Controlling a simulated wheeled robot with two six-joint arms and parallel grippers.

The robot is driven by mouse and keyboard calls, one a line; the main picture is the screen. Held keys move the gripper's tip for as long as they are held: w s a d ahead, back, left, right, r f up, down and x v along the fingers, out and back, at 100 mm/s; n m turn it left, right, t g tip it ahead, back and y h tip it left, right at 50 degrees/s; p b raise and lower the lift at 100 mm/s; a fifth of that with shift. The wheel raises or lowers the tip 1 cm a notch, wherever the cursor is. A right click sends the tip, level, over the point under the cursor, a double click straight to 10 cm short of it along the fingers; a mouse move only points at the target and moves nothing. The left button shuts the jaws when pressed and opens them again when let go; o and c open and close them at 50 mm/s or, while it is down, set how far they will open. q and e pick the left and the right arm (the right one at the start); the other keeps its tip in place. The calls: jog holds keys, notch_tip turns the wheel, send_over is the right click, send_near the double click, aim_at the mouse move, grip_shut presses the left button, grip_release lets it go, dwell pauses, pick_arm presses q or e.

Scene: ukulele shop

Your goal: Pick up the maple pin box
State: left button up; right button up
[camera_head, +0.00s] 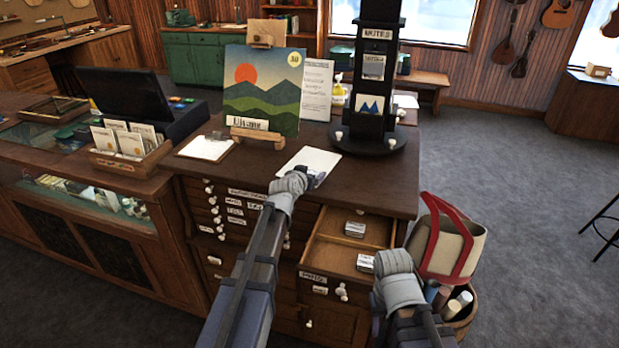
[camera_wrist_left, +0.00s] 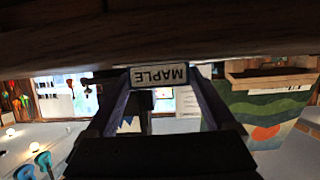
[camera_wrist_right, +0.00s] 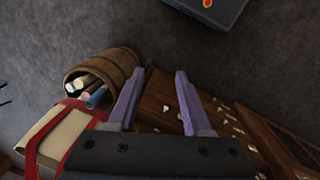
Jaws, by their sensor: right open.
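The maple pin box (camera_wrist_left: 158,75) shows in the left wrist view as a small box with a white label reading MAPLE, upside down in that picture. My left gripper (camera_wrist_left: 158,85) has a finger against each side of it. In the head view my left gripper (camera_head: 316,176) is over the front of the counter; the box is hard to make out there. My right gripper (camera_wrist_right: 156,84) is open with nothing between its fingers. In the head view it is beside the open drawer, its fingertips hidden.
The open drawer (camera_head: 330,258) holds two small labelled boxes (camera_head: 355,229) (camera_head: 366,262). The counter (camera_head: 385,190) bears a white sheet (camera_head: 308,160), a clipboard (camera_head: 207,148), a landscape picture (camera_head: 262,90) and a dark display tower (camera_head: 370,135). A tote bag (camera_head: 447,245) and barrel (camera_wrist_right: 120,70) stand to the right.

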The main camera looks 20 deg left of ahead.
pick_arm(q)
jog(key=c, duration=1)
notch_tip(320, 180, up, 10)
jog(key=p, duration=1)
